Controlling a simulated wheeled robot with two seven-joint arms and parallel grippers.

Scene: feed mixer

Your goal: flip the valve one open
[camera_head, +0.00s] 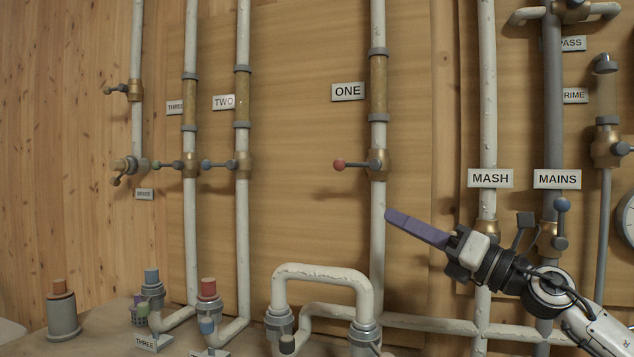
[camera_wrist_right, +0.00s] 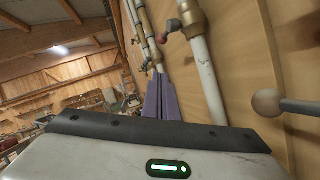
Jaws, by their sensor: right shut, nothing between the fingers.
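Valve one is a brass valve body (camera_head: 378,165) on the white pipe below the ONE label (camera_head: 348,91). Its dark lever lies level and points left, across the pipe, ending in a red knob (camera_head: 340,165). My right gripper (camera_head: 389,214) comes in from the lower right with its purple fingers shut and empty. Its tip is below and right of the valve in the head view, apart from the lever. In the right wrist view the shut fingers (camera_wrist_right: 160,98) show below a brass valve with a red knob (camera_wrist_right: 173,25). My left gripper is not in view.
Valves on pipes TWO (camera_head: 243,164) and THREE (camera_head: 190,164) stand to the left with level levers. The MASH pipe (camera_head: 487,120) and MAINS pipe (camera_head: 553,100) stand right, near my arm. A white pipe loop (camera_head: 320,271) and capped fittings are below. Bare board lies left of valve one.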

